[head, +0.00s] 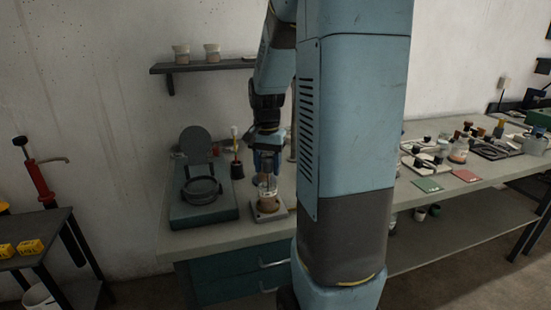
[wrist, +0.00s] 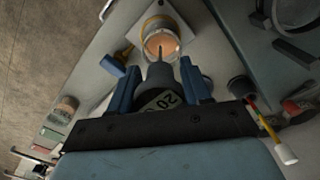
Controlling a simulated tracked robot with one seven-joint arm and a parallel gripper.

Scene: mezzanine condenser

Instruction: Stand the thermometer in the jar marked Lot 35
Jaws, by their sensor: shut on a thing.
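My gripper (head: 267,163) is shut on a dark, round-bodied piece (wrist: 158,76) with a pale label reading "20" and a slim probe. It looks like the thermometer. In the wrist view my gripper (wrist: 160,88) points at a round jar (wrist: 153,42) with orange-pink contents, and the probe tip shows over its mouth. I cannot tell whether the tip is inside. In the head view the jar (head: 268,199) stands upright on a small square base, directly below my gripper. No lot marking on it is readable.
A teal device with a round ring (head: 202,190) stands left of the jar. A dark pot (head: 237,171) holding a white-topped stick is close behind. Two jars (head: 181,54) (head: 212,53) sit on the wall shelf. Bottles and trays (head: 425,162) fill the bench at right.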

